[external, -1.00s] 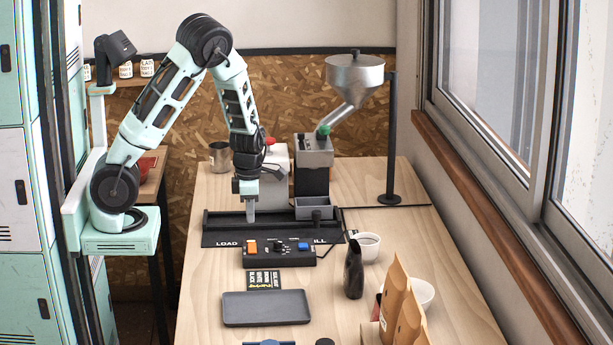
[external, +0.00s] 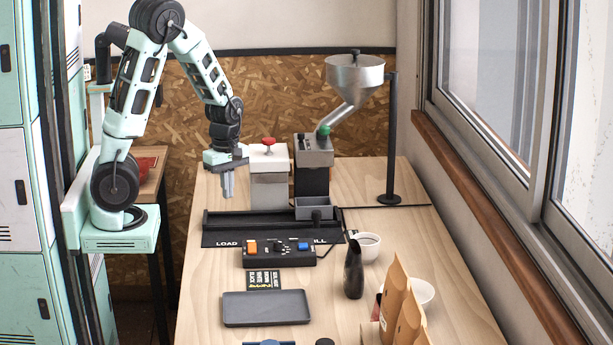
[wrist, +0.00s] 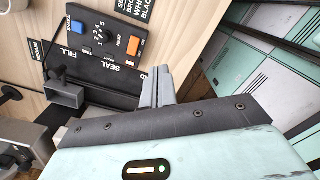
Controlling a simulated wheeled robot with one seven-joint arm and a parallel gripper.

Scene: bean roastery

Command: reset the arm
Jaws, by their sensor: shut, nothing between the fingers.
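My gripper (external: 228,186) is shut and empty. In the external view it points down in the air above the back left of the wooden table, left of the white box with the red knob. In the wrist view its closed fingers (wrist: 157,88) show near the middle. My arm bends up and over from its base at the left.
A black rail (external: 225,238) and a control panel with coloured buttons (external: 279,254) lie below the gripper. The white box (external: 270,160) and a hopper machine (external: 314,150) stand to its right. A dark tray (external: 266,308), a black pitcher (external: 354,270), a white cup (external: 369,250) and paper bags (external: 393,295) are nearer.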

